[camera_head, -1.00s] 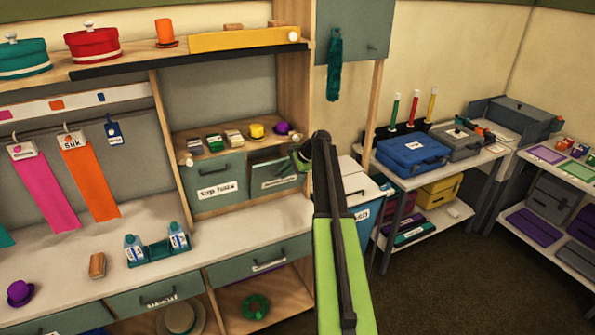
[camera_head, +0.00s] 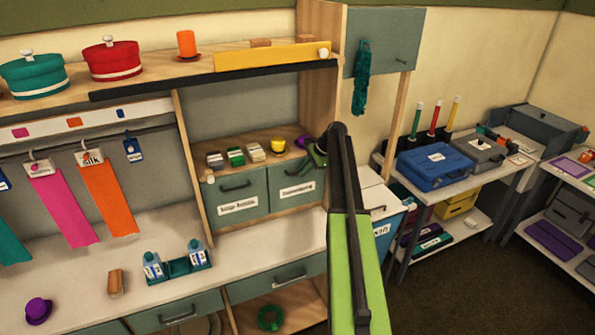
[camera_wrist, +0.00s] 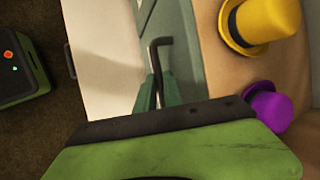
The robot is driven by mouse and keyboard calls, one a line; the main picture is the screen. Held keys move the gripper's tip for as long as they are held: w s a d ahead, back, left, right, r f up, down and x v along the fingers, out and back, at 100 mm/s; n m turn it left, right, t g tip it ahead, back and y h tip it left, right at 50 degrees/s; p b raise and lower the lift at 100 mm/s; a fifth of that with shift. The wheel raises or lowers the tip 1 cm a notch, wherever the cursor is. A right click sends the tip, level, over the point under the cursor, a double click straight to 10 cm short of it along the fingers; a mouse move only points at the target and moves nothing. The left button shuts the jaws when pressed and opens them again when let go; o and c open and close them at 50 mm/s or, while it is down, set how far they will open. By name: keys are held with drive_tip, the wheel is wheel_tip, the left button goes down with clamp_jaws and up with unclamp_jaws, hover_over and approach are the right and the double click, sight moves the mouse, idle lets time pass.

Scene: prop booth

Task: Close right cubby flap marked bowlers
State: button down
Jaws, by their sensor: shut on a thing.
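The right cubby flap (camera_head: 288,184) is grey-green with a white label too small to read clearly. It looks upright and about level with the left flap (camera_head: 238,194). My gripper (camera_head: 314,152) is at the upper right of the right flap, and my arm hides part of that area. In the wrist view, my gripper (camera_wrist: 160,92) is shut on the flap's dark bent handle (camera_wrist: 157,62). The flap's grey-green face (camera_wrist: 184,35) lies beside it. I cannot tell whether the flap is fully flush.
A yellow hat (camera_head: 278,146) and a purple hat (camera_wrist: 270,105) sit on the shelf above the flaps, close to my gripper. Small boxes (camera_head: 236,156) stand left of them. A white-lidded bin (camera_head: 378,198) stands right of my arm.

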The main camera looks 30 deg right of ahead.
drive_tip(key=shift+w+d+r, duration=0.1)
drive_tip(key=shift+w+r, duration=0.1)
drive_tip(key=shift+w, duration=0.15)
drive_tip(key=c, duration=1.7)
unclamp_jaws()
drive_tip(key=shift+c, duration=0.2)
drive_tip(key=shift+r+p, duration=0.4)
drive_tip(key=shift+p, duration=0.05)
drive_tip(key=p+v, duration=1.4)
drive_tip(key=v, duration=0.2)
drive_tip(key=shift+s+d, duration=0.2)
drive_tip(key=shift+s, duration=0.3)
drive_tip(key=shift+r, duration=0.1)
